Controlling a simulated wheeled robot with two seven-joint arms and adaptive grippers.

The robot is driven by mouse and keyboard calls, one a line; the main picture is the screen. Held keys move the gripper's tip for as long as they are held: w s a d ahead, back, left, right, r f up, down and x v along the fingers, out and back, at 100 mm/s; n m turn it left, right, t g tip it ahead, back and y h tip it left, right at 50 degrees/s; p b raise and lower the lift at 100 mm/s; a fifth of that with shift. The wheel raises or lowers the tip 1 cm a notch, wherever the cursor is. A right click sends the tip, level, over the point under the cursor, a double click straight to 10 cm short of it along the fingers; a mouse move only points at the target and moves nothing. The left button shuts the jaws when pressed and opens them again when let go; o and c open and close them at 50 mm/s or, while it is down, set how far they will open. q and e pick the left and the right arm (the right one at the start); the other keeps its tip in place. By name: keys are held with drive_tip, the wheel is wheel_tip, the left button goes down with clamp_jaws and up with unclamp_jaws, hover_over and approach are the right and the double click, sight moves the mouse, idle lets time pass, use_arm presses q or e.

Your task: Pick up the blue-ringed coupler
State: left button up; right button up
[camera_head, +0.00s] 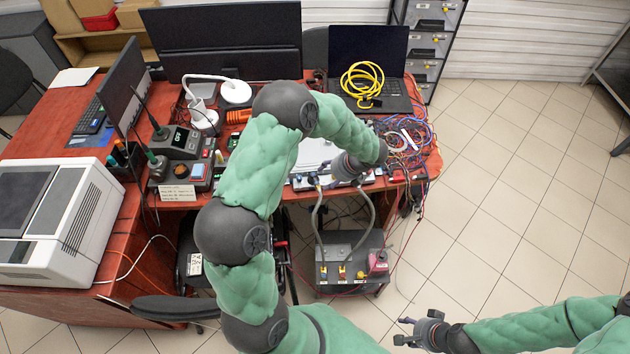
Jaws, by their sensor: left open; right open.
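Two grey hoses hang from the desk's front edge to a grey box (349,254) below it. The left hose (317,215) ends at the top in a small dark coupler with a bluish tint (313,181); its ring is too small to make out surely. The right hose (371,212) rises to just under my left gripper, which hides its upper end. My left gripper (338,176) is open at the desk's front edge, just right of the bluish coupler; I cannot tell whether it touches anything. My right gripper (405,331) is open and empty above the floor.
The red desk (135,240) carries a white machine (62,222), monitors, a laptop (367,60) with a coiled yellow cable (362,82), and tangled wires (408,140) at right. A red-pink container (377,261) sits on the box. The tiled floor at right is clear.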

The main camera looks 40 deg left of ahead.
sight(316, 183)
use_arm(q)
drive_tip(key=x, duration=0.4)
drive_tip(key=shift+b, duration=0.4)
drive_tip(key=b+x, duration=0.1)
drive_tip(key=x, duration=0.4)
drive_tip(key=shift+s+a+b, duration=0.1)
drive_tip(key=shift+a+b, duration=0.05)
drive_tip(key=shift+b, duration=0.15)
clamp_jaws()
